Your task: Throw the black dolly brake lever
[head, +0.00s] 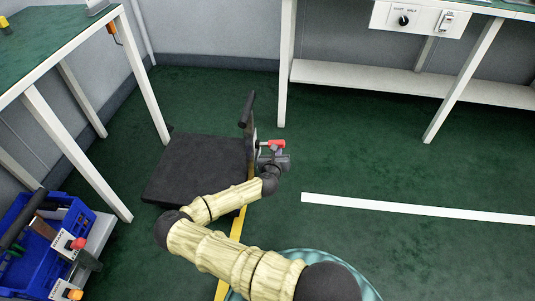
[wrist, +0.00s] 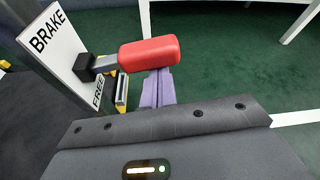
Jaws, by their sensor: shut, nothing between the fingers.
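The black dolly (head: 195,168) stands on the green floor, with an upright post at its right edge. Its brake lever has a red grip (head: 272,143), which also shows large in the wrist view (wrist: 150,53). A dark arm (wrist: 88,66) joins the grip to a white plate (wrist: 62,45) marked BRAKE at the top and FREE at the bottom. The lever sticks out sideways between the two words, nearer FREE. My gripper (wrist: 157,82) is shut and empty, its lavender fingers just below the red grip; the grip hides their tips. I cannot tell whether they touch it.
A blue crate (head: 35,262) with tools and small levers with red and orange knobs stands at lower left. A green-topped table (head: 55,42) is at left and a white-legged bench (head: 400,80) at the back. Open floor with a white line (head: 415,208) lies to the right.

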